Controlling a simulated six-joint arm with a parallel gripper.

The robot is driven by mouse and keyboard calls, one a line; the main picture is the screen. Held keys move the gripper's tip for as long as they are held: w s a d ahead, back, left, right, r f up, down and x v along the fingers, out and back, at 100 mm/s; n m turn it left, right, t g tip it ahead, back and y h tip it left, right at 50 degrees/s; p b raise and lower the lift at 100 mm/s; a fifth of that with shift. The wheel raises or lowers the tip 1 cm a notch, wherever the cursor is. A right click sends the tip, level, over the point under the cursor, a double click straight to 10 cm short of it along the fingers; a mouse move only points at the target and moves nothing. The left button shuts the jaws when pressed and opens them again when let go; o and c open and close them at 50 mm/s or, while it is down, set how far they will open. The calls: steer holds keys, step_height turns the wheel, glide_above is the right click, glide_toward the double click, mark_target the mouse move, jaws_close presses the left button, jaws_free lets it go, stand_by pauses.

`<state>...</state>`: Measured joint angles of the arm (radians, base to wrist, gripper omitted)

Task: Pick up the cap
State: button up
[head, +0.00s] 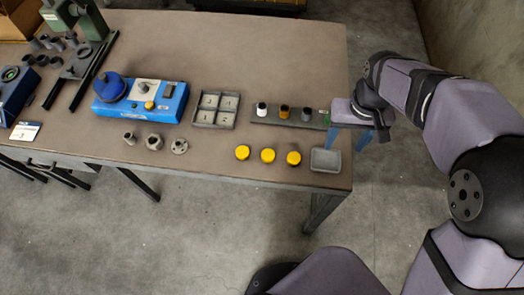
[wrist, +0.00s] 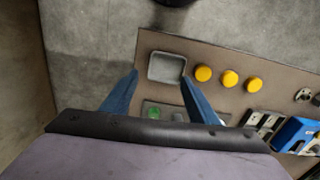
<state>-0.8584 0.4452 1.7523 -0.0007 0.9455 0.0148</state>
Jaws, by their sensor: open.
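Three round yellow caps stand in a row near the table's front edge in the head view: a left cap (head: 242,152), a middle cap (head: 267,155) and a right cap (head: 293,158). The wrist view shows the same row, with the cap nearest the grey tray (wrist: 203,73) closest to my fingers. My gripper (head: 347,138) is open and empty, pointing down near the table's right edge, to the right of the caps. In the wrist view my gripper (wrist: 159,77) has its blue fingers spread apart, with the tray showing between and beyond their tips.
The small square tray (head: 325,168) looks empty. Behind the caps is a dark rack (head: 258,117) with white, orange and grey pieces. A compartment box (head: 197,117), a blue machine (head: 165,110) and metal parts (head: 154,142) lie to the left. Bare tabletop surrounds the caps.

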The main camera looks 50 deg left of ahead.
steer(key=s+a+f+n, duration=0.25)
steer(key=s+a, duration=0.45)
steer(key=a, duration=0.4)
steer(key=n+b, duration=0.1)
steer(key=n, duration=0.3)
glide_above(242, 152)
step_height(242, 152, down, 2)
steer(key=shift+s+f, duration=0.15)
steer(key=shift+f, duration=0.05)
steer(key=shift+w+f+p, duration=0.2)
steer(key=shift+f+p, duration=0.95)
steer(key=shift+f, duration=2.5)
steer(key=c, duration=1.1)
